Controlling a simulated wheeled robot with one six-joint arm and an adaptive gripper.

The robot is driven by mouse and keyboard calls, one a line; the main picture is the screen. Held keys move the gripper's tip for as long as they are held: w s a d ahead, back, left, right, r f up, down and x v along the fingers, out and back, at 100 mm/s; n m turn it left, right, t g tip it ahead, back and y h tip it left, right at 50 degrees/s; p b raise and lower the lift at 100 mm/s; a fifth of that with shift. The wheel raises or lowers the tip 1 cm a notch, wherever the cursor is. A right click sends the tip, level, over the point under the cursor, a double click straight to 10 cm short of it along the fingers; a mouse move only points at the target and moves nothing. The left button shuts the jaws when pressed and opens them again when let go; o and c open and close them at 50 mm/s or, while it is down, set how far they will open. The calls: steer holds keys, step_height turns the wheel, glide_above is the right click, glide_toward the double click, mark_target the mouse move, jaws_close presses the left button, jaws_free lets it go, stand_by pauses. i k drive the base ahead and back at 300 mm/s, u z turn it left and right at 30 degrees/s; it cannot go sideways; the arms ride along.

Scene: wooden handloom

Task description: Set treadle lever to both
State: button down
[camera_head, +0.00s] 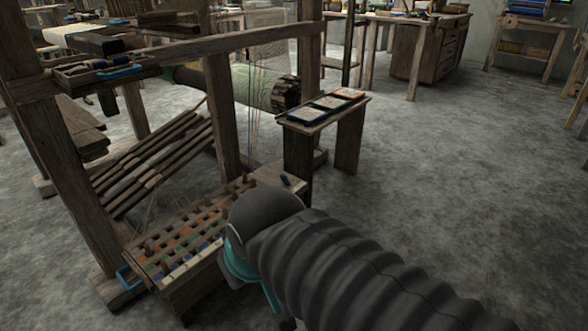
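I cannot pick out the treadle lever with certainty. Several long wooden bars (160,165) lie slanted side by side in the lower part of the loom frame (75,175). A low wooden board with rows of pegs and coloured squares (190,240) stands at the foot of the loom. A teal handle (126,279) is on its left end. A small dark blue knob (286,182) sits on a block just beyond the board. My arm in its black ribbed sleeve reaches from the lower right and bends down beside the board. My gripper's fingers are not visible.
A small wooden stand (345,140) with several coloured trays on top is behind my arm. A tray with a teal handle (120,71) rests on the loom's upper beam. A green cloth roll (245,88) is at the back. The grey floor at right is clear.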

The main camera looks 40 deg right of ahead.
mark_target(284, 178)
steer(key=z, duration=0.55)
steer(key=i, duration=0.65)
steer(key=z, duration=0.5)
steer(key=k, duration=1.35)
steer(key=u, duration=0.45)
steer(key=i, duration=1.65)
steer(key=z, duration=0.75)
